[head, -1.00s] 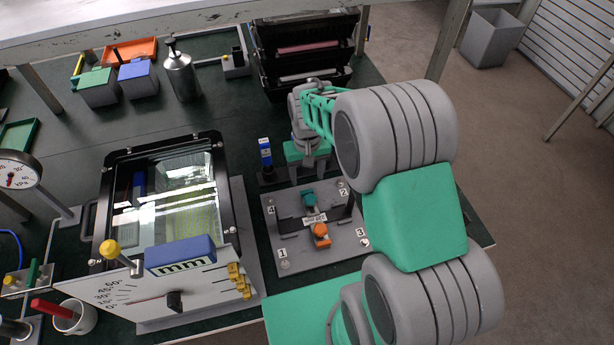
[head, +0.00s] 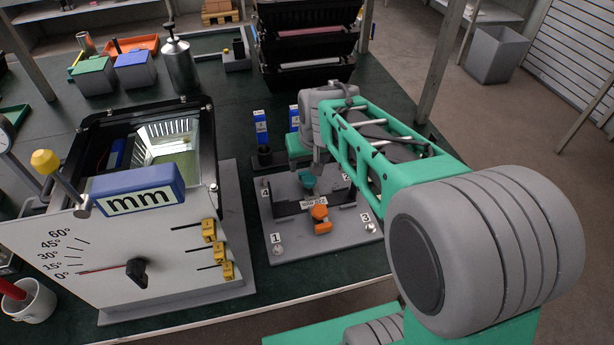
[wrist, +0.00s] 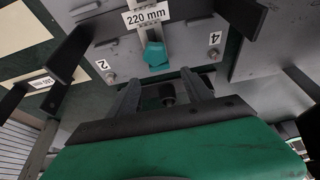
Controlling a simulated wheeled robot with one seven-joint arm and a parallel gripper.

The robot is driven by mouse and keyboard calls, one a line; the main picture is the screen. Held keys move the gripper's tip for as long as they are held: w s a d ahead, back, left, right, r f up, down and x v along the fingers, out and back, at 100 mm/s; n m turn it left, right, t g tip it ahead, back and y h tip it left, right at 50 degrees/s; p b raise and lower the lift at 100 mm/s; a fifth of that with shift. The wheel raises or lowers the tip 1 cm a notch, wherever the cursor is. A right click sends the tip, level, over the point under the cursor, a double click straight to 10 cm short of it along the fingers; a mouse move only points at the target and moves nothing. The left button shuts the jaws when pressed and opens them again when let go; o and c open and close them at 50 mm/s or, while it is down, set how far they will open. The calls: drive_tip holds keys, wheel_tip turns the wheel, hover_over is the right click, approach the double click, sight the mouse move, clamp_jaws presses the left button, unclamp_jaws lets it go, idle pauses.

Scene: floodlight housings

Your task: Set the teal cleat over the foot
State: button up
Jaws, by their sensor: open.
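The teal cleat (head: 307,181) sits at the far side of the grey fixture plate (head: 290,247), behind the 220 mm label. In the wrist view the teal cleat (wrist: 155,53) is just beyond my fingertips, at the end of a pale strip. My gripper (wrist: 160,79) is open, one finger on each side, with nothing gripped; a dark round part shows between the fingers. In the head view my gripper (head: 318,160) hangs over the far side of the plate, largely covered by my arm. I cannot make out the foot clearly.
An orange cleat (head: 320,214) stands at the plate's near side. Dark upright walls (head: 290,207) rise on the plate. Left is the floodlight housing (head: 95,150) with its angle scale panel (head: 120,255). Blue-labelled posts (head: 261,128) stand close behind the plate. Black bins (head: 305,50) are farther back.

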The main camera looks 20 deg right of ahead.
sight(305, 173)
drive_tip(key=x, duration=0.6)
drive_tip(key=shift+c, duration=0.5)
clamp_jaws()
idle(0.8)
